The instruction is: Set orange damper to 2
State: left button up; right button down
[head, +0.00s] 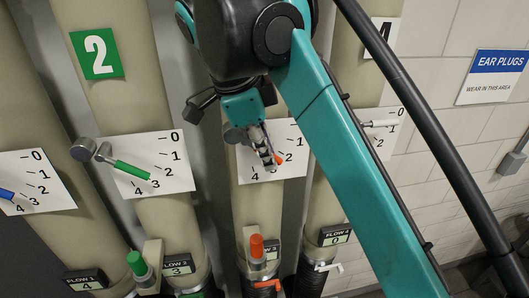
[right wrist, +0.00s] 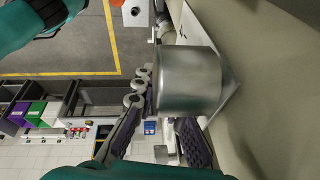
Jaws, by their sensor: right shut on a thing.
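The orange damper's scale plate (head: 288,135) is on the third pipe. My right gripper (head: 265,148) is over it, shut on the orange damper handle (head: 279,159). Only the handle's orange tip shows, beside the mark 2; the rest is behind the fingers. The grey pivot (head: 236,137) is partly covered by the gripper. In the right wrist view a large metal cylinder (right wrist: 190,80), which looks like the pivot, fills the middle, with the dark fingers (right wrist: 158,140) below and left of it. My left gripper is not in view.
A green damper handle (head: 132,170) is on the pipe to the left, a blue one (head: 7,194) at the far left and a white one (head: 380,123) to the right. Small green (head: 137,262) and orange (head: 257,246) valve parts stand below. My right arm crosses the right side.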

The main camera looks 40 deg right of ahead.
dwell(0.3)
jog(key=c, duration=1.8)
grip_release()
jog(key=shift+c, duration=0.2)
jog(key=v, duration=0.7)
jog(key=shift+r, duration=0.3)
jog(key=shift+w, duration=0.1)
